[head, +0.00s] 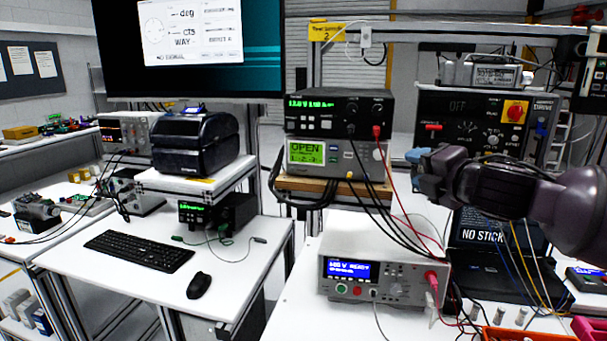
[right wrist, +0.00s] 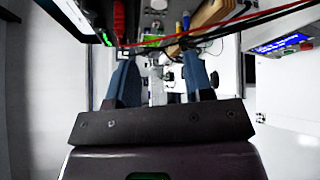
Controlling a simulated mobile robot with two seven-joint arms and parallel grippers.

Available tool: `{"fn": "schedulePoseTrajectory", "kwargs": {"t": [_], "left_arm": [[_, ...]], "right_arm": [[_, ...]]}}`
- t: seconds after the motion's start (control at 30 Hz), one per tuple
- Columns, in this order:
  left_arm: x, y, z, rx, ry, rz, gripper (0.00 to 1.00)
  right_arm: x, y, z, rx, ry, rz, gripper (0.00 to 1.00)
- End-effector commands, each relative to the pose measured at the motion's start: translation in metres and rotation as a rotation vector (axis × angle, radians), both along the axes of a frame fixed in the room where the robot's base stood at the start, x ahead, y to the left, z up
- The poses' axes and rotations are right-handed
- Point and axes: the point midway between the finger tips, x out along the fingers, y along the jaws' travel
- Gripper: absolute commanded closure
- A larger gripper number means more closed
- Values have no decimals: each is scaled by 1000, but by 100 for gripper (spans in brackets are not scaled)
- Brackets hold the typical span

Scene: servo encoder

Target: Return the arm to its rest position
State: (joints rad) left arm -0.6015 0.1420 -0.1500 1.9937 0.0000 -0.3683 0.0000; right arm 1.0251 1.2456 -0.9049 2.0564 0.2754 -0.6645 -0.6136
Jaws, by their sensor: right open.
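My right arm comes in from the right edge of the head view, and its gripper (head: 428,176) is raised in front of the drive panel, right of the stacked instruments. In the right wrist view the two blue-grey fingers of the right gripper (right wrist: 161,82) stand apart with nothing held between them. A red cable and dark cables show just beyond the fingertips; I cannot tell whether they touch. My left gripper does not show in either view.
Stacked instruments (head: 337,152) with hanging red and black leads stand left of the gripper. A white tester (head: 384,275) and a laptop (head: 500,260) are below it. The drive panel (head: 470,115) is behind. A keyboard (head: 139,250) and mouse (head: 199,285) lie on the left bench.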

Motion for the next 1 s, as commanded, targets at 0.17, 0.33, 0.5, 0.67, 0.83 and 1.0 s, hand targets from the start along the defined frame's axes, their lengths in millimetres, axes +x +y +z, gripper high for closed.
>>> {"fn": "schedulePoseTrajectory", "kwargs": {"t": [0.17,0.33,0.5,0.67,0.83,1.0], "left_arm": [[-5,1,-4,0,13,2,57],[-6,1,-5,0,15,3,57],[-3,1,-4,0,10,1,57],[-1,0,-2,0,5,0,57],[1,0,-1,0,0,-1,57],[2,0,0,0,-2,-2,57]], "right_arm": [[-7,36,-45,320,110,78,53],[-17,53,-87,593,216,104,53],[-29,56,-131,836,308,85,53],[-44,48,-175,1042,379,33,53],[-65,32,-225,1231,433,-60,53],[-94,9,-281,1379,467,-188,53]]}}
